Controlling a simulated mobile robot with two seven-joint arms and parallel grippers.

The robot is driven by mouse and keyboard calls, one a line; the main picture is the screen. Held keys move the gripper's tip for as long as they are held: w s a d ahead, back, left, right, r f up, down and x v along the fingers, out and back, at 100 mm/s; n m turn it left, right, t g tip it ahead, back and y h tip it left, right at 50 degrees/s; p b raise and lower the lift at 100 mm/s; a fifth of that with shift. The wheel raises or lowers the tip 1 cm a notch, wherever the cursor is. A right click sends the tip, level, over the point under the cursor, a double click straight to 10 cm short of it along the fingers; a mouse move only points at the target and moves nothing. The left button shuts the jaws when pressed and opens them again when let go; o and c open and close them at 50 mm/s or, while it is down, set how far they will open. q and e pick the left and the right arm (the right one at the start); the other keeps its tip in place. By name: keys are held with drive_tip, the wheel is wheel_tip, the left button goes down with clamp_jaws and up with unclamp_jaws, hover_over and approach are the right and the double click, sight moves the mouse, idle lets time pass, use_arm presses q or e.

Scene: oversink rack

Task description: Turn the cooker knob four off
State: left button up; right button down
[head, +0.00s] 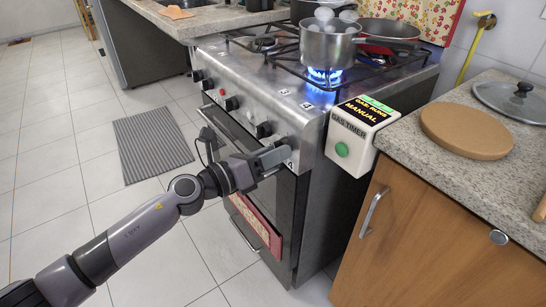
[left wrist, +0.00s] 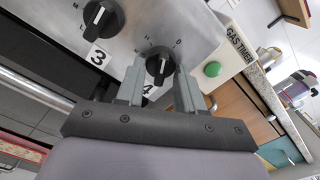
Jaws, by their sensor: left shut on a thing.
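Cooker knob four (left wrist: 159,66) is black and round with a white mark, above the label 4 in the left wrist view. Its mark runs roughly up and down in that view. My left gripper (left wrist: 160,84) has one finger on each side of the knob and is shut on it. In the head view my left gripper (head: 274,158) is at the right end of the cooker front (head: 245,115) and hides most of this knob. A blue flame (head: 323,75) burns under a steel pot (head: 328,45). My right gripper is not in view.
Knob three (head: 264,129) sits just left of my gripper, with several more knobs beyond. A gas timer box (head: 360,130) with a green button reads "MANUAL" to the right. An oven handle (head: 225,130) runs below.

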use_arm(q)
drive_tip(key=m+b, duration=0.2)
drive_tip(key=m, duration=0.4)
drive_tip(key=shift+w+f, duration=0.1)
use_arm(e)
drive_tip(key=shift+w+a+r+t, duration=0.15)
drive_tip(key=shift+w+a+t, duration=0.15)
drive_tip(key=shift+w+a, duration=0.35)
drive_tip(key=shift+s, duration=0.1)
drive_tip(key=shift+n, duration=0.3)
use_arm(q)
drive_tip(key=o, duration=1)
drive_tip(key=shift+a, duration=0.1)
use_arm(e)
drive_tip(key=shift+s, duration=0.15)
